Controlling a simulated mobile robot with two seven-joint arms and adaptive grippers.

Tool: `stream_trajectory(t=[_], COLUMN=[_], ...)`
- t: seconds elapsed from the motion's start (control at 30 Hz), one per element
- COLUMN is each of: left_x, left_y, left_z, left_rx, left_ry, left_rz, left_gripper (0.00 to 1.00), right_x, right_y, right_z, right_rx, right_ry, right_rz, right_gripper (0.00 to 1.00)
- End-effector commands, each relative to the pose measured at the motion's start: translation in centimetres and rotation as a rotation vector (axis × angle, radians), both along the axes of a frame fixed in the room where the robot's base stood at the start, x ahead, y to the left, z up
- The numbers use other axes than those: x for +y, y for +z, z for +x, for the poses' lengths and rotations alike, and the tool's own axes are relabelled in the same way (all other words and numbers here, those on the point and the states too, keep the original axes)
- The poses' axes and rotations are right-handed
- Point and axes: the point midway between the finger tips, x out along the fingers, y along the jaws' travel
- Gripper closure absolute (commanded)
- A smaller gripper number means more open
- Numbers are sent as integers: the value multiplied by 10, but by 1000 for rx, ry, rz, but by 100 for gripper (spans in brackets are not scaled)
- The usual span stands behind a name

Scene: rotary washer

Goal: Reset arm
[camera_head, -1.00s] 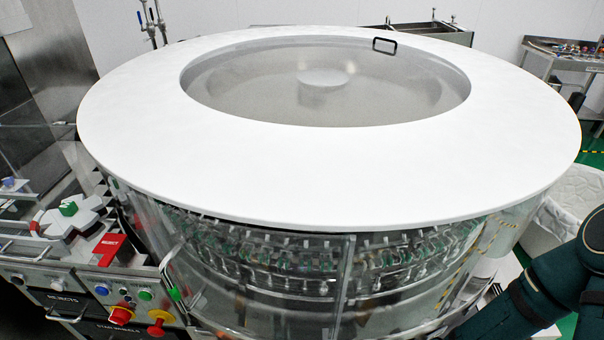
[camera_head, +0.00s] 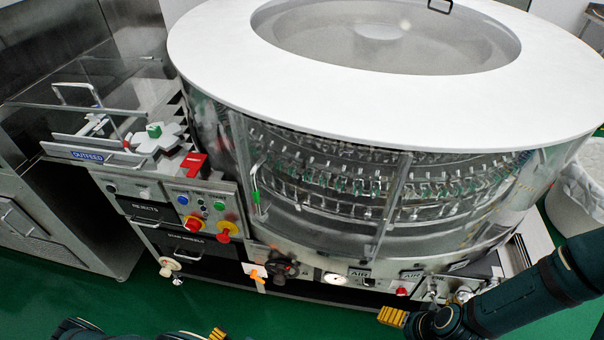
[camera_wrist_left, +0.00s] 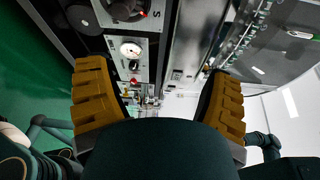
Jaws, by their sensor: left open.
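My left gripper (camera_wrist_left: 156,75) is open in the left wrist view, its two yellow ribbed fingers wide apart with nothing between them. In the head view only a yellow tip of my left gripper (camera_head: 217,333) shows at the bottom edge, left of centre. My right arm comes in from the right in the head view. A yellow finger of my right gripper (camera_head: 393,317) shows low in the picture; the rest is hidden, so its opening cannot be told. Both grippers are in front of the rotary washer (camera_head: 370,110), which has a white ring top and clear side panels.
The control panel (camera_head: 190,205) with red and yellow knobs stands at left, beside the outfeed (camera_head: 88,156). A round gauge (camera_wrist_left: 130,48) shows in the left wrist view. A white bin (camera_head: 580,190) stands at right. The green floor (camera_head: 130,310) is clear at lower left.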

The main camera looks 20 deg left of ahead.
Motion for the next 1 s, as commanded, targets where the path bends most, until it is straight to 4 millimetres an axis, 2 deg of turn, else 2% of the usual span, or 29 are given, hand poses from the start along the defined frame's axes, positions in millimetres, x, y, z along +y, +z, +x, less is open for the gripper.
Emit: stream_trajectory(t=[0.03, 0.1, 0.3, 0.47, 0.57, 0.7, 0.83, 1.0], left_x=[-9, -23, -67, -108, -133, -157, -167, -174], left_y=[1, 2, 8, 15, 19, 25, 29, 40], left_z=[12, 23, 47, 58, 59, 56, 59, 78], left_rx=[1, 6, -6, -65, -149, -331, -565, -971], left_ry=[-78, -182, -503, -845, -1107, -1462, -1747, -2023], left_rz=[26, 67, 217, 413, 591, 878, 1171, 1583], left_gripper=[19, 19, 19, 19, 19, 19, 19, 19], right_x=[0, 0, 0, 0, 0, 0, 0, 0], right_y=[-4, -7, -17, -28, -37, -49, -59, -74], right_z=[0, 0, 1, 0, 0, 1, 1, 1], right_rx=[0, 0, -2, -1, -2, -2, -3, -3], right_ry=[0, 1, 2, 4, 5, 6, 8, 9], right_rz=[0, 0, 0, -1, 0, 0, 0, -1], right_gripper=[15, 15, 15, 15, 15, 15, 15, 15])
